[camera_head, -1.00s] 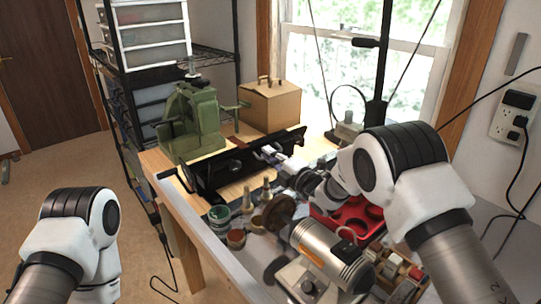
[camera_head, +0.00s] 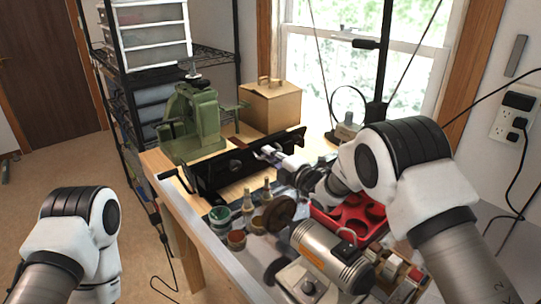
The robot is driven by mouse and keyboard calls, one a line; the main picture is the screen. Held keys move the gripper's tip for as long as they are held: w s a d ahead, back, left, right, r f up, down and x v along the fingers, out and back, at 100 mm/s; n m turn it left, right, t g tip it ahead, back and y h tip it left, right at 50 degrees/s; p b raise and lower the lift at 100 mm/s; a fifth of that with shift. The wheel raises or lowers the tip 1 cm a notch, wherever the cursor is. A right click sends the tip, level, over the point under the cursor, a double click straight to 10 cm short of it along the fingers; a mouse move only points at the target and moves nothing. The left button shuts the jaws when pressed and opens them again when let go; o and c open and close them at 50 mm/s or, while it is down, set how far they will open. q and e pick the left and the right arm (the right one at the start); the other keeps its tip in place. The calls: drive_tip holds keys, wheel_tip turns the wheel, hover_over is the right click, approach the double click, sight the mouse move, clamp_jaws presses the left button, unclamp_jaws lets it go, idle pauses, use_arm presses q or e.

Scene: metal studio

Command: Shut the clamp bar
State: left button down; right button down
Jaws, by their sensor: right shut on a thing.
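The clamp bar (camera_head: 228,166) is the long black bar of a black bending tool on the wooden workbench, in front of a green machine. It runs from the lower left up to the right. My right gripper (camera_head: 266,153) reaches in from the right and is shut on the bar's front edge near its middle; the small fingertips partly hide the contact. How far the bar is tilted is hard to tell. My left arm stands at the lower left, clear of the bench, and its gripper is out of view.
The green machine (camera_head: 192,125) and a wooden box (camera_head: 270,104) stand behind the bar. A bench grinder (camera_head: 330,255), a red tray (camera_head: 350,218) and small tins (camera_head: 220,216) crowd the bench under my right arm. A black shelf rack stands at the left.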

sight(262, 143)
drive_tip(key=shift+w+a+r+g+p, duration=0.15)
drive_tip(key=shift+r+g+p, duration=0.15)
drive_tip(key=shift+r+p, duration=0.2)
drive_tip(key=r+g+h+p, duration=0.1)
drive_tip(key=p, duration=0.1)
drive_tip(key=w+r+g+h+p, duration=0.1)
drive_tip(key=p, duration=0.2)
drive_tip(key=shift+a, duration=0.35)
drive_tip(key=g+p, duration=0.1)
drive_tip(key=p, duration=0.3)
drive_tip(key=w+g+h+p, duration=0.1)
drive_tip(key=p, duration=0.3)
drive_tip(key=shift+a+h, duration=0.3)
drive_tip(key=shift+a, duration=0.05)
drive_tip(key=shift+w+f, duration=0.1)
drive_tip(key=shift+f, duration=0.05)
drive_tip(key=c, duration=1.2)
unclamp_jaws()
drive_tip(key=shift+c, duration=0.2)
